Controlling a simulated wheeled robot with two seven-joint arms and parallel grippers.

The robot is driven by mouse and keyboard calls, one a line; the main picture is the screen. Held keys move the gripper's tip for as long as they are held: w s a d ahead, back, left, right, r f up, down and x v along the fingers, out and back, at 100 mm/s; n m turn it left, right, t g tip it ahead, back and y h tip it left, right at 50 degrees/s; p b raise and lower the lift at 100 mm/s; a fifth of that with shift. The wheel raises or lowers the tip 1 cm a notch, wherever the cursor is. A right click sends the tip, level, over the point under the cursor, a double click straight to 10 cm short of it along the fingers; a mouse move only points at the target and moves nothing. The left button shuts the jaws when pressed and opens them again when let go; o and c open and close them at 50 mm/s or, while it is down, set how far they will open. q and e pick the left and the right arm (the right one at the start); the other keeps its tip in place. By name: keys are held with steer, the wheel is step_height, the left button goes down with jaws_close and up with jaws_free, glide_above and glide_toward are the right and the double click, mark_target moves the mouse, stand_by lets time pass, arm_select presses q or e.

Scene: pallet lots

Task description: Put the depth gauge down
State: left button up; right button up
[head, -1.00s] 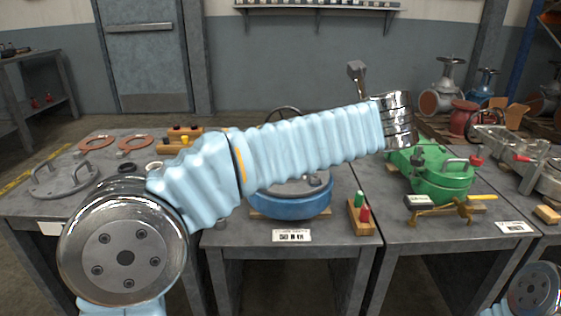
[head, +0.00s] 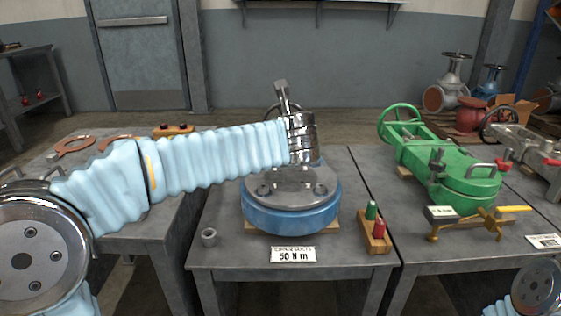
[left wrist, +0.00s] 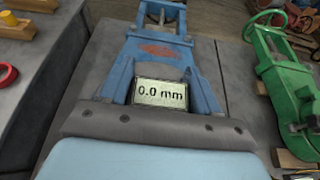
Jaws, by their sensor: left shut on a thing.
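My left arm reaches in from the left in the head view. Its wrist (head: 301,138) is above the blue valve body (head: 291,218). In the left wrist view my left gripper (left wrist: 150,124) is shut on the depth gauge (left wrist: 160,93). Its screen reads 0.0 mm, and the rest of the gauge is mostly hidden. The blue valve's yoke (left wrist: 207,85) shows around and beyond the screen. I cannot tell whether the gauge touches it. My right gripper is out of view.
A brass instrument (head: 470,222) with a small screen lies before the green valve (head: 470,190). A wooden block (head: 374,238) holds green and red plugs. A grey nut (head: 208,237) and a label (head: 293,255) are at the middle table's front. Bare tabletop shows left of the blue valve.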

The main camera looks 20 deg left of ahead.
arm_select(q)
steer(key=f, duration=0.1)
steer(key=a+f+b, duration=0.1)
steer(key=f, duration=0.3)
steer(key=shift+a+b, duration=0.3)
steer(key=shift+a, duration=0.1)
steer(key=o, duration=1.4)
steer(key=shift+s+r, duration=0.15)
steer(key=shift+s, duration=0.05)
steer(key=p+v, duration=0.1)
steer(key=v, duration=1)
steer(key=shift+s+d, duration=0.2)
steer(key=shift+s, duration=0.2)
